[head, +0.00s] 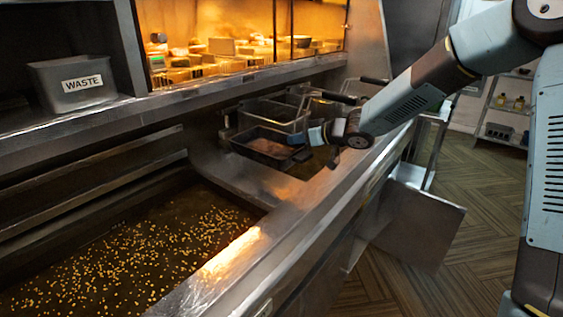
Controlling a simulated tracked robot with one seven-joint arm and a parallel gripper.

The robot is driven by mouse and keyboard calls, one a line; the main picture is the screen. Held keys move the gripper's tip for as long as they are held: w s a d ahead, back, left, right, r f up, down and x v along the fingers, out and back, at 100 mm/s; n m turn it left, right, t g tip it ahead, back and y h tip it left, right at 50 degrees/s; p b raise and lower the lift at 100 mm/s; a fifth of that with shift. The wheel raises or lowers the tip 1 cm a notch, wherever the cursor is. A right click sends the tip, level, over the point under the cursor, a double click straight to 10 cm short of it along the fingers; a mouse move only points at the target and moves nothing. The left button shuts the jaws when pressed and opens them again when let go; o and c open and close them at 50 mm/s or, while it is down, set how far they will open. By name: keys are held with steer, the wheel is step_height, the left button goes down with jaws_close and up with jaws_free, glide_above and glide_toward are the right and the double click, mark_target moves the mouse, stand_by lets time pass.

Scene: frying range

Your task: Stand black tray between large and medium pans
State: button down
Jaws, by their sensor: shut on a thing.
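The black tray (250,154) is a shallow dark rectangular tray with a brownish inside. My gripper (304,144) comes in from the right and is shut on its right end. The tray looks roughly level, over the far part of the fryer range; I cannot tell whether it touches the metal below. The large pan, a wide oil vat (120,255) with floating golden crumbs, fills the lower left. A bare metal divider (225,172) lies between it and the tray. Beyond the divider a smaller vat, perhaps the medium pan, is mostly hidden by the tray and gripper.
Wire fry baskets (262,112) with handles stand just behind the tray. A grey WASTE bin (78,82) sits on the left shelf. A lit food warmer (240,45) is above. The range's front ledge (290,215) runs diagonally beneath my arm. Open floor (480,220) lies right.

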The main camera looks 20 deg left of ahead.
mark_target(282, 152)
steer(key=a+f, duration=0.2)
steer(key=f, duration=0.1)
steer(key=w+a+f, duration=0.1)
steer(key=a+f, duration=0.1)
steer(key=a, duration=0.1)
steer(key=shift+f, duration=0.4)
step_height(282, 152, down, 3)
steer(key=shift+w+a+f, duration=0.1)
steer(key=shift+f, duration=0.05)
steer(key=shift+f, duration=0.4)
